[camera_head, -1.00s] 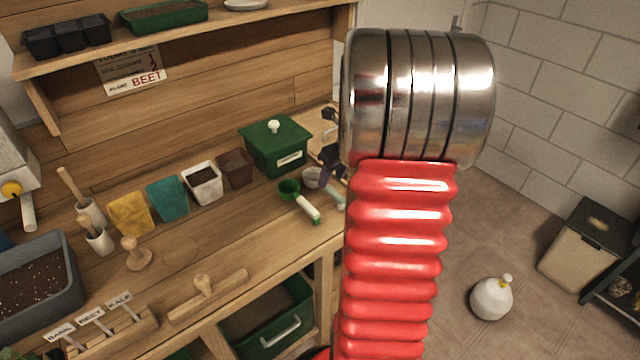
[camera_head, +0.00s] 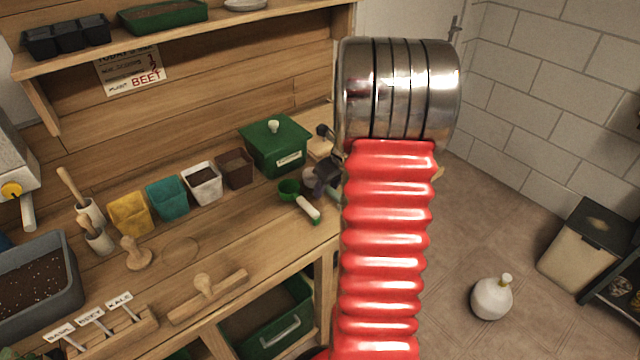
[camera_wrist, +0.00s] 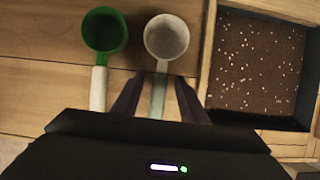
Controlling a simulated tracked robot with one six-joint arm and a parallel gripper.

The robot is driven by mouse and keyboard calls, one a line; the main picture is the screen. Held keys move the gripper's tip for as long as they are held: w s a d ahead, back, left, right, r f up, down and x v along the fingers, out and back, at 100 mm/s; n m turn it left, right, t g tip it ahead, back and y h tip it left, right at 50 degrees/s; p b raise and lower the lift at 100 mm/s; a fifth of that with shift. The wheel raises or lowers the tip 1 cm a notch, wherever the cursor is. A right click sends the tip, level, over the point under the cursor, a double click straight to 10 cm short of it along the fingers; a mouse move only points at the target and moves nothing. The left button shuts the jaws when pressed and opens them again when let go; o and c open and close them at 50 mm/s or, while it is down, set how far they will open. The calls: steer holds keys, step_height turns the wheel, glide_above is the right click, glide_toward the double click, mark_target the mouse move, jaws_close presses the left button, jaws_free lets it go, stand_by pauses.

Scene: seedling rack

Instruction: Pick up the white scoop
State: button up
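The white scoop (camera_wrist: 167,36) lies on the bench in the wrist view, its round cup ahead of my gripper and its pale green handle (camera_wrist: 158,97) running back between the fingers. My gripper (camera_wrist: 160,82) is open, with one dark finger on each side of the handle; I cannot tell whether they touch it. In the head view my gripper (camera_head: 322,172) is partly hidden behind my red arm, and the white scoop is mostly hidden there. A green scoop (camera_wrist: 104,32) with a white handle lies to the left of the white one; it also shows in the head view (camera_head: 289,187).
A wooden-framed tray of speckled soil (camera_wrist: 211,62) stands close right of the white scoop. A green lidded box (camera_head: 276,150) and a brown pot (camera_head: 236,168) stand behind the scoops. The bench front edge is near.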

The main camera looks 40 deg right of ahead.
steer(key=shift+w+f, duration=0.1)
steer(key=shift+f, duration=0.1)
steer(key=shift+c, duration=0.5)
jaws_close()
